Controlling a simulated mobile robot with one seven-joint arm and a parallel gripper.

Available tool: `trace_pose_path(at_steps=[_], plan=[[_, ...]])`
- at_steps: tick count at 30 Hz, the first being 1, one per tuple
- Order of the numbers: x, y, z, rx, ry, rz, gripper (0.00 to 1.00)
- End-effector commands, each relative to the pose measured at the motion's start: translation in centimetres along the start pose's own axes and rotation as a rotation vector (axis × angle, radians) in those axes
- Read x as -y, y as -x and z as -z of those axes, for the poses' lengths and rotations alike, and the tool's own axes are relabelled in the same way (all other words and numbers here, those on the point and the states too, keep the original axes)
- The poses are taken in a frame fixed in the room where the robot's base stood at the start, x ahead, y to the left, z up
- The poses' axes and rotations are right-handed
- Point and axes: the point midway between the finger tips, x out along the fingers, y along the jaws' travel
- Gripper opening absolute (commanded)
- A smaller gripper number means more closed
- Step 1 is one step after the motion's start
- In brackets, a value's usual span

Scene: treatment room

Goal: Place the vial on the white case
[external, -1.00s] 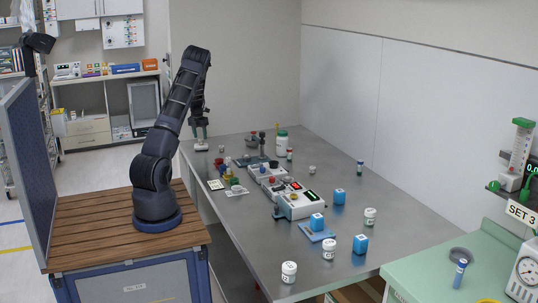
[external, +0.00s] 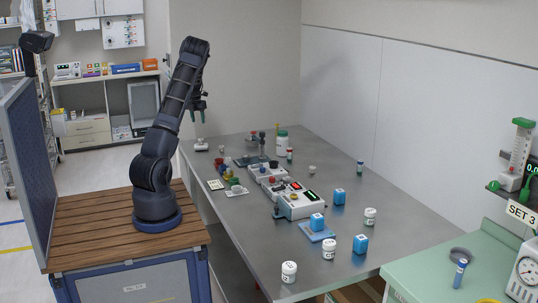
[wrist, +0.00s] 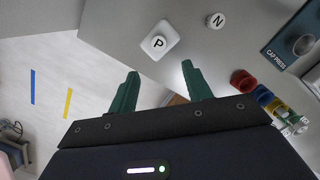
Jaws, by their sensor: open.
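The white case (wrist: 172,36) is a small rounded white block at the upper middle of the wrist view. It also shows at the far left end of the table in the external view (external: 200,148). A vial with a white cap marked P (wrist: 158,42) is seen from above, over the case, and appears to stand on it. Its body is hidden under the cap. My gripper (wrist: 160,70) is open, with green fingers apart and nothing between them. In the external view my gripper (external: 199,114) hangs above the case, clear of it.
A cap marked N (wrist: 217,20) is to the right of the case. Red, blue and yellow pieces (wrist: 264,95) and a dark CAP PRESS device (wrist: 300,40) lie further right. The metal table (external: 270,245) holds several jars and blue cubes. Bare table surrounds the case.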

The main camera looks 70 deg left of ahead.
Motion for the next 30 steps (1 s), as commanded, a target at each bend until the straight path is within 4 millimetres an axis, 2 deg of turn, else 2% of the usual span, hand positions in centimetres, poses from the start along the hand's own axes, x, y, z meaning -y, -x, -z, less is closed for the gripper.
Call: trace_pose_path(at_steps=[2, 5, 8, 14, 18, 23, 30], plan=[[1.2, 0.8, 0.0, 0.005, -0.040, 0.008, 0.49], [4.2, 2.7, 0.3, 0.018, -0.151, 0.028, 0.49], [8.3, 5.2, 1.0, 0.035, -0.315, 0.054, 0.49], [16.8, 10.3, 3.6, 0.077, -0.681, 0.101, 0.49], [22.4, 13.7, 6.3, 0.112, -0.942, 0.125, 0.49], [28.2, 17.4, 10.1, 0.157, -1.246, 0.142, 0.49], [35.5, 22.2, 17.2, 0.231, -1.709, 0.143, 0.49]])
